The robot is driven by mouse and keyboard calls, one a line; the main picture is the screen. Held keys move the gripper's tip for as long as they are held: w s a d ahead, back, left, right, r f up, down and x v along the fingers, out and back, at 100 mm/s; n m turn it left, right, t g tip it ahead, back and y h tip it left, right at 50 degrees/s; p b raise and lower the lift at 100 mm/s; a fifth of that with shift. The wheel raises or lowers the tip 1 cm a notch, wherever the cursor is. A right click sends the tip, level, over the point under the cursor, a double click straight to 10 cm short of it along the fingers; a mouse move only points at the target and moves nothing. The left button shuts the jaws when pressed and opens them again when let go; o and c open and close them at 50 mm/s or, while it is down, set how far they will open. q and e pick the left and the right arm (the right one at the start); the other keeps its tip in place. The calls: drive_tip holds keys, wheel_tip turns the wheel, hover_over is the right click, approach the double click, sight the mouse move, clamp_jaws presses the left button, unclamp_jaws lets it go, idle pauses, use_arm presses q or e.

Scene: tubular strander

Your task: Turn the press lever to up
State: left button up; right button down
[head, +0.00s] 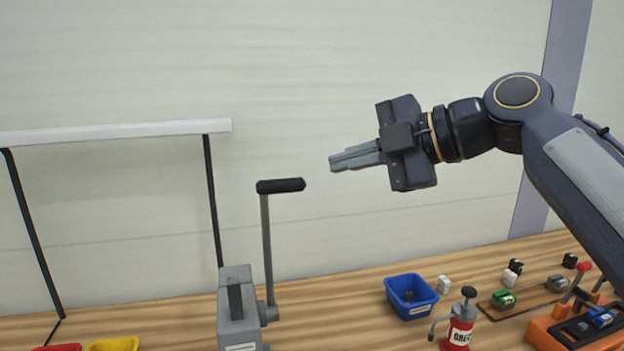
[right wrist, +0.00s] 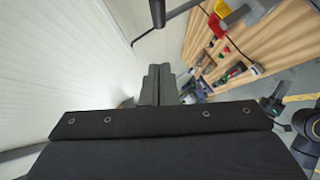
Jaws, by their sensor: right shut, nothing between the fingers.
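The press (head: 238,310) is a grey block standing on the bench at the lower middle of the head view. Its press lever (head: 267,240) is a grey rod that rises nearly vertical from a pivot on the press's right side. A black grip (head: 281,186) sticks out sideways at its top. My right gripper (head: 334,163) is shut and empty, to the right of the grip and slightly higher in the picture, apart from it. In the right wrist view the grip (right wrist: 157,12) shows beyond my closed fingers (right wrist: 157,82). My left gripper is out of view.
On the wooden bench (head: 340,310) are a blue bin (head: 410,296), a red grease bottle (head: 461,325), small parts and an orange fixture (head: 570,330) at the right. A yellow bin (head: 112,345) and a red bin sit at lower left. A lamp frame (head: 120,131) stands behind at left.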

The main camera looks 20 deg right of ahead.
drive_tip(key=p+x, duration=0.1)
drive_tip(key=x, duration=0.2)
drive_tip(key=w+d+p+x, duration=0.1)
drive_tip(key=x, duration=0.2)
drive_tip(key=p+x, duration=0.1)
drive_tip(key=x, duration=0.3)
drive_tip(key=shift+w+d+f, duration=0.2)
drive_tip(key=shift+d+f, duration=0.1)
drive_tip(key=shift+f, duration=0.1)
drive_tip(key=shift+w+f, duration=0.3)
drive_tip(key=shift+w, duration=0.05)
